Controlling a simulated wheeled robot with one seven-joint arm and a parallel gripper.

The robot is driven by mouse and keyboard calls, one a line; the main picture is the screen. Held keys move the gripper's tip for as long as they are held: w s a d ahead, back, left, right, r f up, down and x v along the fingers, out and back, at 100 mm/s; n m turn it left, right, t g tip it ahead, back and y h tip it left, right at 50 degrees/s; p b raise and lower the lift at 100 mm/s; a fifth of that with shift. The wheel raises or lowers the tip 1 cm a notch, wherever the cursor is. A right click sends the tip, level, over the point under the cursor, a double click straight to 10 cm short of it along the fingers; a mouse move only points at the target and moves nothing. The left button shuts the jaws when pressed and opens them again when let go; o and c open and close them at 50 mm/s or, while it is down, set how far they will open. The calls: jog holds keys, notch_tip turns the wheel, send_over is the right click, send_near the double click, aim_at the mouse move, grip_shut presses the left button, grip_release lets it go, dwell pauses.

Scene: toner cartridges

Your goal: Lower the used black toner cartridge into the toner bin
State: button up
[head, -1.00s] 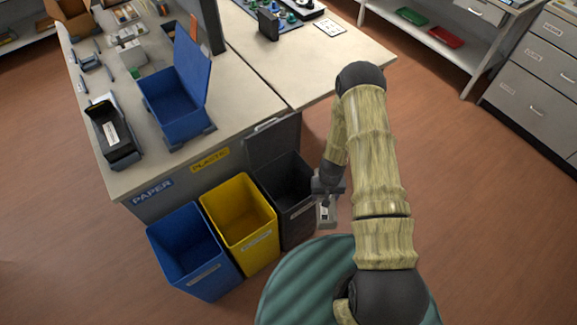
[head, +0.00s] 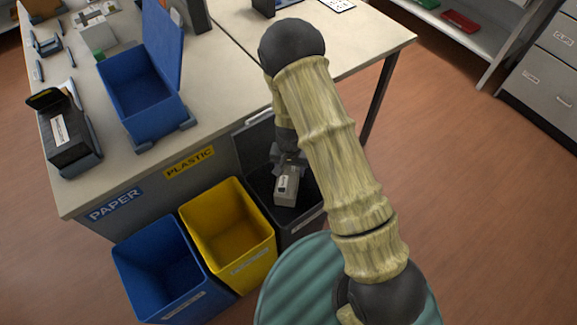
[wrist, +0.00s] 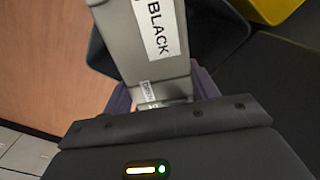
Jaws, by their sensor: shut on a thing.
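The used black toner cartridge (head: 287,186) is a grey block with a white label; the label reads BLACK on the cartridge in the wrist view (wrist: 135,50). My gripper (head: 288,164) is shut on one end of it, and its fingers show on both sides of the cartridge in the wrist view (wrist: 162,90). The dark toner bin (head: 301,231) stands at the right end of the bin row. In the head view the cartridge overlaps the bin's opening; how far it is above or below the rim is hard to tell.
A yellow plastic bin (head: 228,235) and a blue paper bin (head: 160,270) stand left of the toner bin. The desk (head: 215,110) is behind them, holding an open blue box (head: 135,90) and a black tray-like unit (head: 68,130). Open floor lies right.

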jog(key=shift+w+a, duration=0.1)
jog(key=shift+w, duration=0.05)
jog(key=shift+r, duration=0.1)
jog(key=shift+s+a, duration=0.1)
jog(key=shift+s, duration=0.1)
notch_tip(320, 180, down, 40)
jog(key=b, duration=2.7)
dwell(0.9)
jog(key=o, duration=1.3)
